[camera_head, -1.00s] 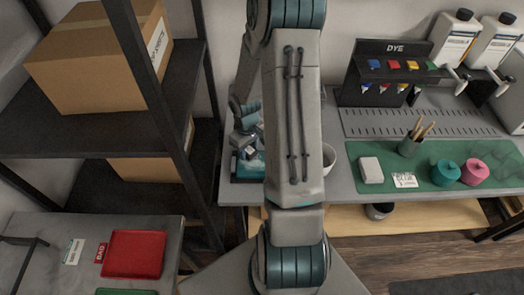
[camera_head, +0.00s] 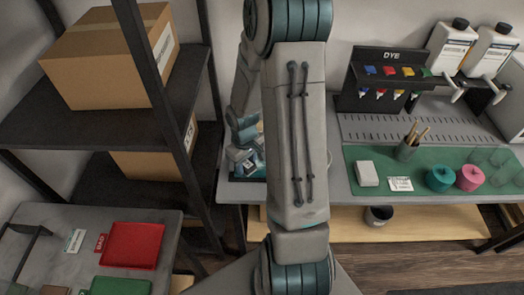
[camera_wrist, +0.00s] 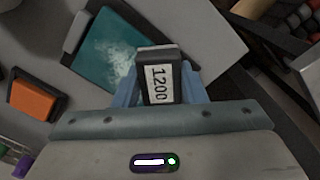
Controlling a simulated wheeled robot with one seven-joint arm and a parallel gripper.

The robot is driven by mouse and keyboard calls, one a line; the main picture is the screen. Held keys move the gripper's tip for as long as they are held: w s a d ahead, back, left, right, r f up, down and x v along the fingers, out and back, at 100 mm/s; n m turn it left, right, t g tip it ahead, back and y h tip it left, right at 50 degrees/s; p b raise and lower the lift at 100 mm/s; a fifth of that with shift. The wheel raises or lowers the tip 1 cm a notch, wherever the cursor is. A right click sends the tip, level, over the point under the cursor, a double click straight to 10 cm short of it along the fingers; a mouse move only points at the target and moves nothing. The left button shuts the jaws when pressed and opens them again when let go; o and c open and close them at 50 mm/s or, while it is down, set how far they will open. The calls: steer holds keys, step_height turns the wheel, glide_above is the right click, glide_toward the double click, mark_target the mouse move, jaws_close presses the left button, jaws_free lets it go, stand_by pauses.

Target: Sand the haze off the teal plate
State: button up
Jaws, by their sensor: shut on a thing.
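The teal plate (camera_wrist: 105,52) lies at the upper left of the wrist view, with a whitish haze patch (camera_wrist: 121,62) on its right part. My gripper (camera_wrist: 160,88) is shut on a dark sanding block (camera_wrist: 143,83) with a white label reading 1200. The block is beside the haze patch in the picture; I cannot tell whether its underside touches the plate. In the head view my arm hides most of this spot.
An orange block (camera_wrist: 35,96) lies left of the plate in the wrist view. In the head view, a green mat (camera_head: 415,160) holds a white block (camera_head: 367,174), a brush cup (camera_head: 406,151) and teal and pink pots. A dye rack (camera_head: 385,85) stands behind. A shelf (camera_head: 100,130) rises at left.

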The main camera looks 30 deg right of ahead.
steer(key=shift+r+p, duration=2.1)
steer(key=shift+r, duration=0.8)
